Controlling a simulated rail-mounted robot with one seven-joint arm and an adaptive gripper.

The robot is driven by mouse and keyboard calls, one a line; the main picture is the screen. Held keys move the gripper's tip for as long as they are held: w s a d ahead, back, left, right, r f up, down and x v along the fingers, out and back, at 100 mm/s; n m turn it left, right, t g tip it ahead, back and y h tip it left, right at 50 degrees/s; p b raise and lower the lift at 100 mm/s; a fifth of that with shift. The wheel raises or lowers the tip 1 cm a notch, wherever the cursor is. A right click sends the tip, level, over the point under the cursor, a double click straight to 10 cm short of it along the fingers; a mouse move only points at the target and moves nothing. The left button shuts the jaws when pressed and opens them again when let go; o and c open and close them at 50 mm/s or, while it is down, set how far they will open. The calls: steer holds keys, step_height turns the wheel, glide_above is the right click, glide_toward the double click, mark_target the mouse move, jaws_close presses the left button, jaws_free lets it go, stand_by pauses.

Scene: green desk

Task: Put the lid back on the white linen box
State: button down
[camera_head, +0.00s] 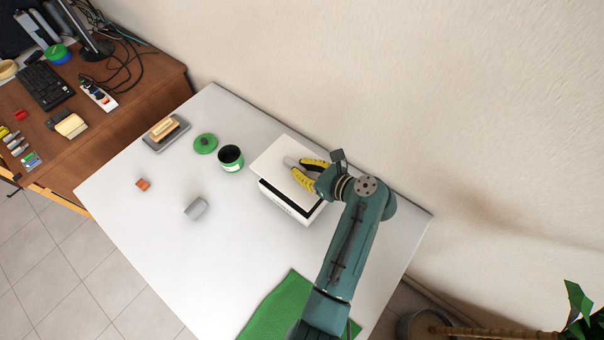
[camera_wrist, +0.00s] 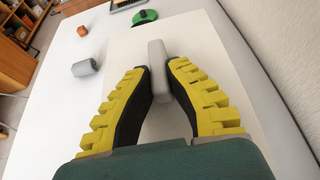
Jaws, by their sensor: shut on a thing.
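The white linen box (camera_head: 285,203) stands on the white table, with a dark gap showing under its lid along the front right. The flat white lid (camera_head: 278,158) is over the box and looks slightly raised or offset; its exact seating is hard to tell. My gripper (camera_head: 297,166) is over the lid, its yellow fingers shut on the light grey lid handle. In the wrist view my gripper (camera_wrist: 160,78) has the handle (camera_wrist: 157,55) between both fingers, with the lid (camera_wrist: 205,45) spread out below. The box itself is hidden there by the lid and gripper.
A green jar (camera_head: 231,163) stands left of the box, with a round green lid (camera_head: 205,143) beside it. A grey tray (camera_head: 158,140) with a brush-like thing, a grey cup (camera_head: 196,208), an orange block (camera_head: 142,184) and a green cloth (camera_head: 272,312) lie on the table.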

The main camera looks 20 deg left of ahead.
steer(key=shift+f+b, duration=2.7)
steer(key=shift+b, duration=0.5)
steer(key=shift+f, duration=0.75)
steer(key=shift+d+r+p, duration=0.1)
steer(key=shift+p, duration=0.75)
steer(key=shift+f, duration=0.95)
steer(key=c, duration=1.1)
jaws_free()
